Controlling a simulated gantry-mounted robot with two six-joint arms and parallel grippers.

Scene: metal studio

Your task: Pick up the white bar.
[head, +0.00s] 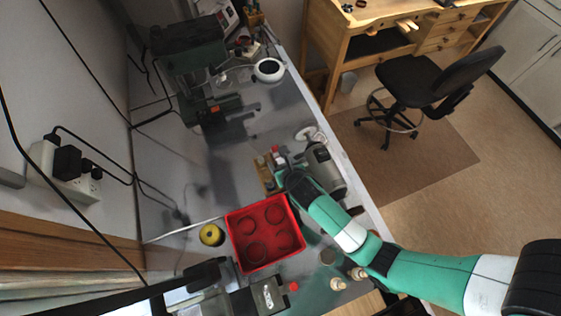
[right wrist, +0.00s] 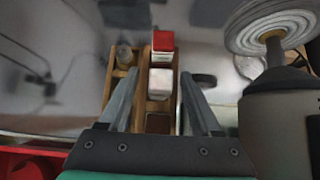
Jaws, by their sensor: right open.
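A small wooden rack (right wrist: 112,80) stands on the metal bench. In the right wrist view, a white bar (right wrist: 160,86) sits in its slot, with a red-topped white piece (right wrist: 163,42) just beyond it. My right gripper (right wrist: 160,76) is open, with one finger to each side of the white bar; I cannot tell if they touch it. In the head view, my right gripper (head: 279,172) is over the rack (head: 263,174), and the white bar is too small and covered to make out.
A grey motor with a white wheel (right wrist: 268,28) stands close to the right of my gripper. It also shows in the head view (head: 325,170). A red tray (head: 243,222) and a yellow roll (head: 211,234) are nearby. The bench middle (head: 180,170) is clear.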

